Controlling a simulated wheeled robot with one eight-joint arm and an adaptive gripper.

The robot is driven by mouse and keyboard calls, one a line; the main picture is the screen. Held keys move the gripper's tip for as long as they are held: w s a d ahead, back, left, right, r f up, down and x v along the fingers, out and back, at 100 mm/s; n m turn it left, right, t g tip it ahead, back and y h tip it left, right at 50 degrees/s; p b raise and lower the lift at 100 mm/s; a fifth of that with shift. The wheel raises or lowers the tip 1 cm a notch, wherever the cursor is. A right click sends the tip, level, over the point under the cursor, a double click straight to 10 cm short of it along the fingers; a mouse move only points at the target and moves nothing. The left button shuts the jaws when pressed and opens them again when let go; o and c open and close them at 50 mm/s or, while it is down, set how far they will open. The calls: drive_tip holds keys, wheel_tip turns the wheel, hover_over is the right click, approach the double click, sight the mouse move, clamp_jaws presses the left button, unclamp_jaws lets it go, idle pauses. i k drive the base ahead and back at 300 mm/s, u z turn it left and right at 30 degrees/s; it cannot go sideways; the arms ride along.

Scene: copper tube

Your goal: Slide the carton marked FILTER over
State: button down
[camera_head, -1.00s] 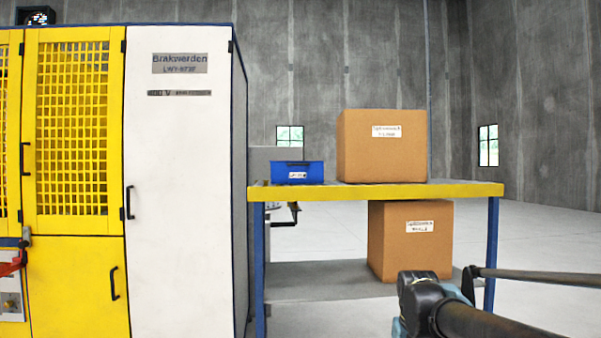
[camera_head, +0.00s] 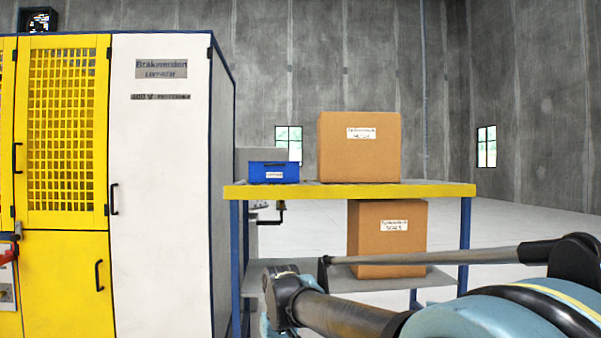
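A large brown carton (camera_head: 358,160) stands upright on the yellow-edged top of a blue-legged workbench (camera_head: 440,189). A second brown carton (camera_head: 387,250) stands on the bench's lower shelf, under the top. Each carton has a white label on its front, but the print is too small to tell which one says FILTER. My arm crosses the lower right of the view, in front of the bench. Its links overlap the lower shelf in the picture. My gripper does not show, so its state cannot be seen.
A blue bin (camera_head: 273,173) with a white label sits on the bench top, left of the upper carton with a gap between. A tall white and yellow machine cabinet (camera_head: 160,200) stands close to the bench's left end. Open grey floor (camera_head: 530,225) lies to the right.

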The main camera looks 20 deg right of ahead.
sight(352, 146)
drive_tip(key=u, duration=0.05)
drive_tip(key=i, duration=1)
drive_tip(key=z, duration=0.05)
